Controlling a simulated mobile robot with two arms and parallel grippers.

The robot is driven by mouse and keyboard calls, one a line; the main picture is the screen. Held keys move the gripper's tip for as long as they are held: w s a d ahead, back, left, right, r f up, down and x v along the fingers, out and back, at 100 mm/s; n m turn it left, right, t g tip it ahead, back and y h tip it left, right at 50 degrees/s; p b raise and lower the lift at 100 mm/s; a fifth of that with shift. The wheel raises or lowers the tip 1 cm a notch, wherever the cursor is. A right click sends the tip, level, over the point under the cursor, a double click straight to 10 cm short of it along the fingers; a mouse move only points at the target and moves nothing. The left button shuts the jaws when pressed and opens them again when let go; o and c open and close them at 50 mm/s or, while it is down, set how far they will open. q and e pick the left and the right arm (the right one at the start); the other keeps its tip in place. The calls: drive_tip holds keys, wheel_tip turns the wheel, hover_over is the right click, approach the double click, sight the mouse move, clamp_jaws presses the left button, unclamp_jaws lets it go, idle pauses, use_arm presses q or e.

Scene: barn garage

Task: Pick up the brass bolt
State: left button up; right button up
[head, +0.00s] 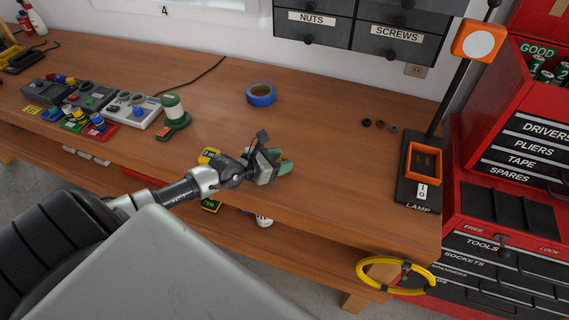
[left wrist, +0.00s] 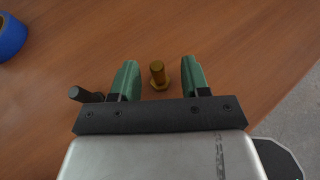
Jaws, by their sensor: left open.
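My right gripper is not in view.
A blue tape roll (head: 261,94) lies behind the gripper. A green spool holder (head: 173,115) and coloured switch boxes stand to the left. A lamp (head: 420,165) stands at the right end, with small dark rings (head: 380,124) nearby. The bench's middle right is clear.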

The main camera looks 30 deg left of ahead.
sight(283, 158)
use_arm(q)
drive_tip(key=x, duration=0.4)
drive_tip(key=shift+w+a, duration=0.1)
drive_tip(key=shift+r, duration=0.1)
drive_tip(key=shift+c, duration=0.2)
clamp_jaws()
